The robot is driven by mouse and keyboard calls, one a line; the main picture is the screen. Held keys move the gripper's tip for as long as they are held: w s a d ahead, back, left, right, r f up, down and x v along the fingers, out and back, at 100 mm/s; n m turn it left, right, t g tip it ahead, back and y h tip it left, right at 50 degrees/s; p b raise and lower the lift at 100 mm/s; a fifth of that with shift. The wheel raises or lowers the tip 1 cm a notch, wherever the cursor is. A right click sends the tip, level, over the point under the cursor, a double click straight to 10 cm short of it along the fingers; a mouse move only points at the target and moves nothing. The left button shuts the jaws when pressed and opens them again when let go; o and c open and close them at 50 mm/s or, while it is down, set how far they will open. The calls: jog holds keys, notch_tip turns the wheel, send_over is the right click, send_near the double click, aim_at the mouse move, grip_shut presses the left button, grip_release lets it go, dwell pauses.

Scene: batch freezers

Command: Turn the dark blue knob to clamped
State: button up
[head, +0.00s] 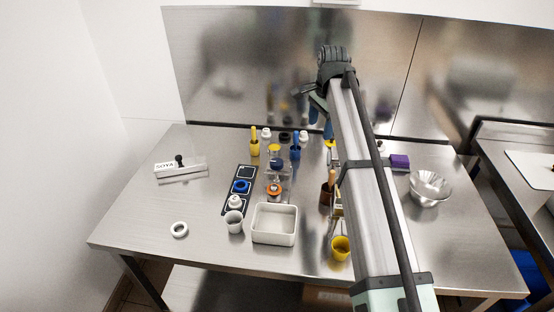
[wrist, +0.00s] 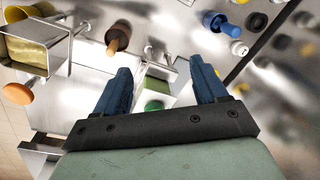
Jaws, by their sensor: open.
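A round dark blue knob (head: 277,162) sits on a small metal fixture in the middle of the table in the head view. Which way it is turned is too small to tell. I cannot make it out for sure in the wrist view. My gripper (head: 321,120), with blue fingers, is raised towards the back of the table, to the right of the knob and apart from it. In the wrist view my gripper (wrist: 160,64) is open, with nothing held between its fingers. My arm covers part of the table to the right of the knob.
An orange knob (head: 275,188) stands in front of the dark blue one. Upright yellow (head: 255,142) and blue (head: 295,146) pieces stand behind. A dark strip with a blue ring (head: 241,186) lies left, a white bin (head: 275,238) in front. The table's left front is mostly clear.

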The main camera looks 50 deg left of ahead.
jog(key=n+h, duration=0.1)
jog(key=n, duration=0.1)
send_over(277, 161)
notch_tip(277, 161, down, 13)
jog(key=shift+f, duration=0.1)
jog(key=shift+c, duration=0.4)
jog(key=c, duration=1)
